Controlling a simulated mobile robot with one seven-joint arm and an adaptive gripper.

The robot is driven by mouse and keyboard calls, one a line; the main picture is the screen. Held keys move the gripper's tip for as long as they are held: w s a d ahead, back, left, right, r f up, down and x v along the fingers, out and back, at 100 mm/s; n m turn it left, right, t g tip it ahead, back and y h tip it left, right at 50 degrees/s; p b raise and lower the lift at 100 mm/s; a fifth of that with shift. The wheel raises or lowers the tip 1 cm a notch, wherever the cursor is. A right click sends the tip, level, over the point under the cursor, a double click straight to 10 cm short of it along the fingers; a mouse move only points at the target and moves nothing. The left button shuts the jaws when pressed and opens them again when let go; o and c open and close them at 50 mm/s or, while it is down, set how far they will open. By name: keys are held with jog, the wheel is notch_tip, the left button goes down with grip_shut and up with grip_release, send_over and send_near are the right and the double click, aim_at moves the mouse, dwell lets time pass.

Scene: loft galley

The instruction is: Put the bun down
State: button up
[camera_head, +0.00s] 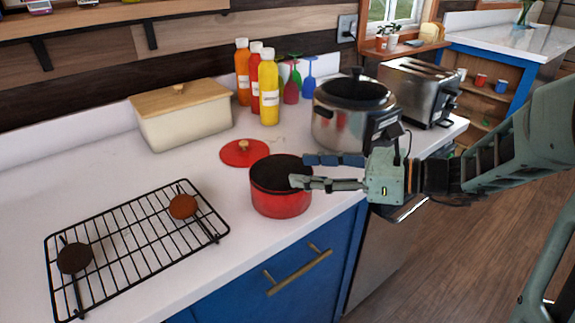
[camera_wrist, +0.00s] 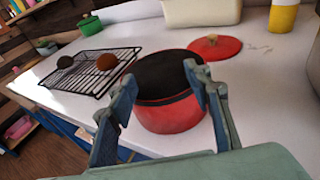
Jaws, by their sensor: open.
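A brown round piece that looks like a bun (camera_head: 183,206) rests at the right part of the black wire rack (camera_head: 137,262). A darker round piece (camera_head: 74,258) rests at the rack's left part. Both also show in the wrist view, the brown one (camera_wrist: 106,61) nearer. My gripper (camera_head: 299,170) is open, with its fingers spread over the red pot (camera_head: 281,203). The pot is uncovered and its inside looks dark. In the wrist view nothing is held between my fingers (camera_wrist: 160,73). I cannot tell whether anything lies in the pot.
The pot's red lid (camera_head: 243,153) lies flat behind it. A cream box with a wooden lid (camera_head: 183,117), sauce bottles (camera_head: 269,90), a steel cooker (camera_head: 350,118) and a toaster (camera_head: 415,92) stand further back. White counter (camera_head: 120,180) is clear behind the rack.

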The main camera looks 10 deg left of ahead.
jog(key=v, duration=0.6)
jog(key=shift+a+r+p, duration=0.1)
jog(key=shift+p, duration=0.25)
jog(key=shift+w, duration=0.1)
